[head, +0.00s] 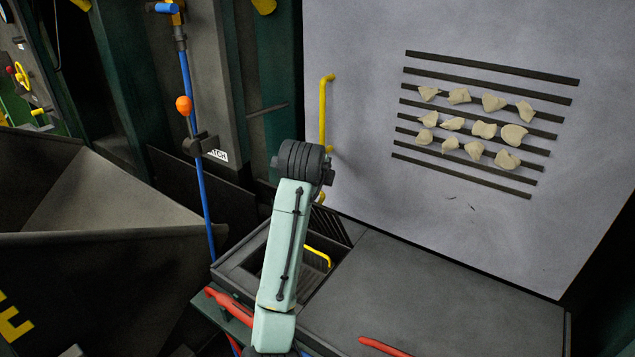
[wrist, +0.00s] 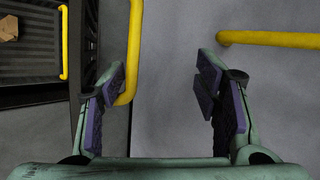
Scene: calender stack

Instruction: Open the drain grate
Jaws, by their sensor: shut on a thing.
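A dark slatted grate (head: 313,257) lies in a recess left of the dark flat top, with a yellow handle (head: 318,255). My arm hides part of it. The grate also shows at the upper left of the wrist view (wrist: 28,58), with a tan lump (wrist: 8,28) on it. The bar's bent end lies against the left finger's inner side; contact with the right finger is not clear. In the head view my arm hides the fingers.
A pale grey surface (head: 450,220) has black slots and several tan lumps. A yellow bar (head: 324,110) stands along its left edge. The dark flat top (head: 430,300) is clear apart from a red bar (head: 384,346). A blue pole (head: 196,130) and dark bin (head: 100,245) stand left.

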